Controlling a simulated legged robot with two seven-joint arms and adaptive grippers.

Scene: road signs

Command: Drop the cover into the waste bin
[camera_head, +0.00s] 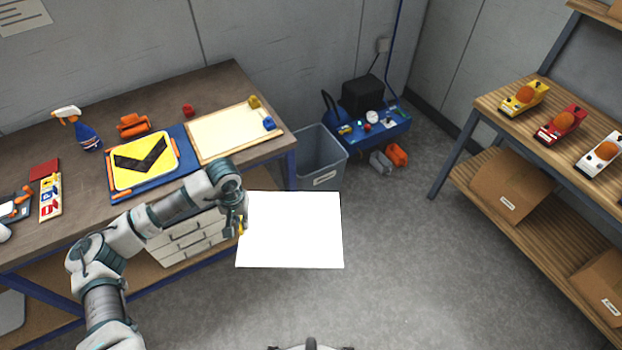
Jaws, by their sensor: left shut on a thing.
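The cover is a flat white sheet (291,230), held out level in front of the table, over the floor. My left gripper (241,222) is shut on the cover at its left edge. The waste bin (322,158) is a grey open-topped bin on the floor beside the table's right end. It stands behind the cover in the picture, and its rim is in view. The cover is apart from the bin's opening. My right gripper is not in view.
The table (215,95) holds a yellow chevron sign (143,160), a cream board (231,131), a spray bottle (80,128) and small tools. A blue machine (375,125) stands right of the bin. Wooden shelves (480,181) are at right. The middle floor is clear.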

